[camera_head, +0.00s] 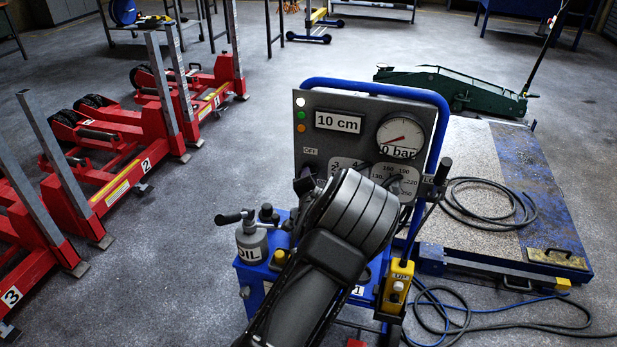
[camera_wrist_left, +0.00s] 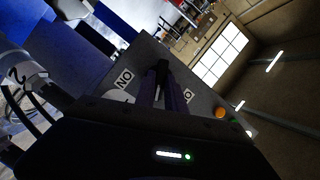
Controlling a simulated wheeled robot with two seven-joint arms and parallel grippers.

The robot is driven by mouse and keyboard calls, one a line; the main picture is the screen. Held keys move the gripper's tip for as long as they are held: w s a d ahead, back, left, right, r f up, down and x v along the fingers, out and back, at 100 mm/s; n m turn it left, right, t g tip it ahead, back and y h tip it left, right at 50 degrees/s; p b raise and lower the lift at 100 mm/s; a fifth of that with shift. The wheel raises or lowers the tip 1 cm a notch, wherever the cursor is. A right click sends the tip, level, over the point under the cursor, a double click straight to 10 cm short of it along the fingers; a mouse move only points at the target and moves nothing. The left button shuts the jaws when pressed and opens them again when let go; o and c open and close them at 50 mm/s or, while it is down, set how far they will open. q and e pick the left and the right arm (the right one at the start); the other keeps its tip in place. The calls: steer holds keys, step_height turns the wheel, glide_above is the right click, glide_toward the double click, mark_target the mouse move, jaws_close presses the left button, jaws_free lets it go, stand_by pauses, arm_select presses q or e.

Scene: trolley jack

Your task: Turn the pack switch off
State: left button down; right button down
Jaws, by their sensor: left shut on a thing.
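The grey control panel (camera_head: 340,108) of the blue-framed power pack carries an OFF label (camera_head: 310,151) at its left. My left arm covers the panel's lower part and hides the pack switch in the head view. My left gripper (camera_wrist_left: 163,88) is at the panel face in the left wrist view, its fingers closed on a small dark part, seemingly the pack switch (camera_wrist_left: 162,68). An upside-down ON label (camera_wrist_left: 124,78) shows beside the fingers, with another label (camera_wrist_left: 187,96) partly hidden. The switch's exact position cannot be told. My right gripper is not in view.
The panel has white, orange and green lamps (camera_head: 301,115), a 10 cm display (camera_head: 338,122) and a round gauge (camera_head: 400,137). An oil can (camera_head: 251,240) and yellow pendant (camera_head: 397,285) sit nearby. Red lifting columns stand left; a plated platform (camera_head: 465,165) and loose hoses lie right.

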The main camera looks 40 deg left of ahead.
arm_select(q)
steer(key=n+h+b, duration=0.2)
steer(key=n+b, duration=0.1)
steer(key=b, duration=0.1)
steer(key=n+h+b, duration=0.1)
steer(key=n+b, duration=0.2)
steer(key=b, duration=0.2)
steer(key=n+h+b, duration=0.2)
steer(key=n+b, duration=0.1)
steer(key=b, duration=0.2)
steer(key=shift+s+a+r+h, duration=0.2)
steer(key=shift+a+h, duration=0.1)
steer(key=shift+a, duration=0.1)
steer(key=c, duration=1.4)
jaws_free()
steer(key=shift+r, duration=0.1)
